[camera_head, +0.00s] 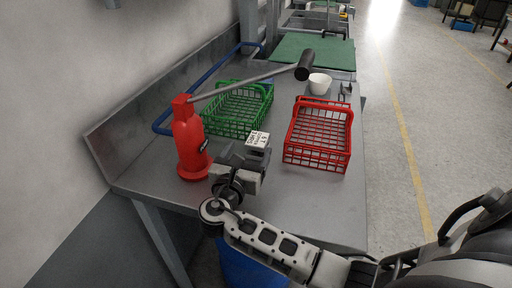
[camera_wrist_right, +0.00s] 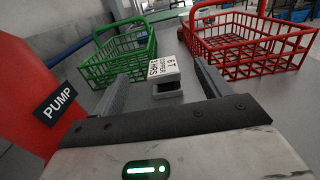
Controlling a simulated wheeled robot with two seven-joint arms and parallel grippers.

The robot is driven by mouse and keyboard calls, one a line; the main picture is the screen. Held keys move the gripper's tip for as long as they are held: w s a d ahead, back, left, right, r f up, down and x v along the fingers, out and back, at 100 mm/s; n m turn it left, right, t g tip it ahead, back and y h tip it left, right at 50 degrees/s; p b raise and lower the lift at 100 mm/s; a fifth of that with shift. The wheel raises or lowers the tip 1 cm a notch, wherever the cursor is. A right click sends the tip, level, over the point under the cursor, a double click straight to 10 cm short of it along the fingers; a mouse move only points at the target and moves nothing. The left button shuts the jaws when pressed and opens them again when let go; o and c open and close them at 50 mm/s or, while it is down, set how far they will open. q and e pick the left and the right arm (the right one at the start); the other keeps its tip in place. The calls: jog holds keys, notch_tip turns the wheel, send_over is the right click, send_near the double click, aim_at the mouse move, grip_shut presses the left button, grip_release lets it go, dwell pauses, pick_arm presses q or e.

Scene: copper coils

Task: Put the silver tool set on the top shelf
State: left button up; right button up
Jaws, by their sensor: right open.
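My right gripper (camera_head: 246,168) is low over the near part of the grey bench, open, between the red pump bottle and the red basket. In the right wrist view its two fingers (camera_wrist_right: 160,90) are apart. I cannot pick out a silver tool set or a top shelf with certainty. My left gripper is not in view.
A red pump bottle (camera_head: 188,143) with a long black-ended handle stands at left. A green wire basket (camera_head: 238,112) and red wire basket (camera_head: 318,135) flank the block. Bench surface right of my gripper is clear.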

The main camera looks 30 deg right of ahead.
aim_at(256, 142)
notch_tip(256, 142, down, 3)
jog(key=shift+r, duration=0.1)
jog(key=shift+w+d+r, duration=0.15)
jog(key=shift+w+d, duration=0.2)
jog(key=x, duration=0.6)
jog(key=shift+w+d, duration=0.15)
jog(key=shift+d, duration=0.05)
jog(key=c, duration=1.3)
jog(key=shift+r, duration=0.1)
jog(key=shift+c, duration=1)
